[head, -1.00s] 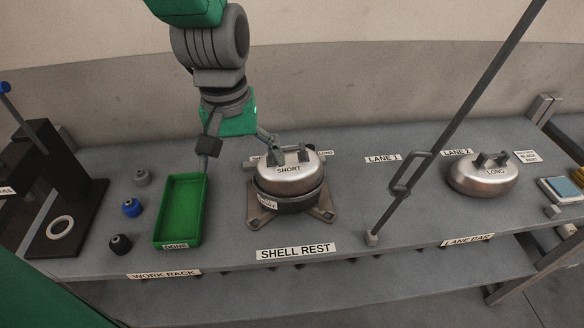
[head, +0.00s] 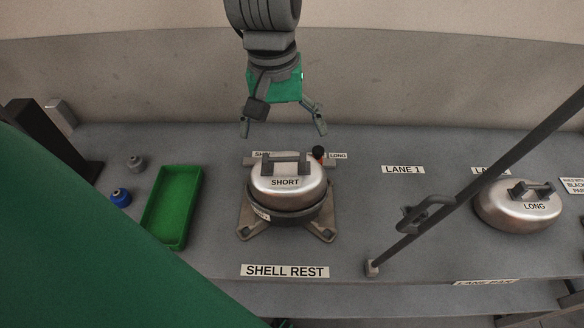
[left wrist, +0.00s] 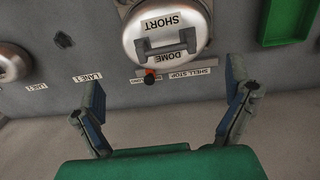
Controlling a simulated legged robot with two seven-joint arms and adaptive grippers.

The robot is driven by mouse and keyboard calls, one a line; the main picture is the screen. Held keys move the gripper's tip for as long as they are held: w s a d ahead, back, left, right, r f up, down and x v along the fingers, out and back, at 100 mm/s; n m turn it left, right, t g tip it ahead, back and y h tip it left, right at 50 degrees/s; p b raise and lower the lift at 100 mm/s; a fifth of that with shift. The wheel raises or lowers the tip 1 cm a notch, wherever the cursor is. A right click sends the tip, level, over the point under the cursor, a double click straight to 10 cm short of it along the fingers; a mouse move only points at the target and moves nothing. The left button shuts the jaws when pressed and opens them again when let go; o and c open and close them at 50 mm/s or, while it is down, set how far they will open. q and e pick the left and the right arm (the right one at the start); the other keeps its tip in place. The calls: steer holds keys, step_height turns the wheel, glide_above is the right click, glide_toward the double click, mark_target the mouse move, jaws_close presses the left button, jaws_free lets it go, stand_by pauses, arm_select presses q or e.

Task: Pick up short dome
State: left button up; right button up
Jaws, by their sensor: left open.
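The short dome (head: 289,190) is a silvery lid labelled SHORT with a dark bar handle on top. It sits on a dark round shell on the shell rest (head: 327,222). My left gripper (head: 284,128) is open and empty, above and behind the dome, apart from it. In the left wrist view the short dome (left wrist: 168,47) lies beyond the open fingers of my left gripper (left wrist: 163,115), with its handle between and ahead of them. My right gripper does not show.
A green tray (head: 173,207) lies to the left. A slanted dark bar (head: 465,188) crosses to the right, before the long dome (head: 515,208). A large green surface covers the lower left.

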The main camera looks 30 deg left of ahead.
mark_target(284, 158)
arm_select(q)
steer(key=f, duration=0.4)
steer(key=shift+w+a+f, duration=0.2)
steer(key=shift+w+f, duration=0.1)
steer(key=shift+f, duration=0.05)
step_height(284, 158, down, 4)
steer(key=shift+f, duration=0.1)
steer(key=shift+w+d+f, duration=0.1)
steer(key=shift+w+f, duration=0.05)
steer(key=shift+f, duration=0.25)
steer(key=c, duration=0.6)
steer(key=shift+r, duration=0.1)
steer(key=c, duration=1.2)
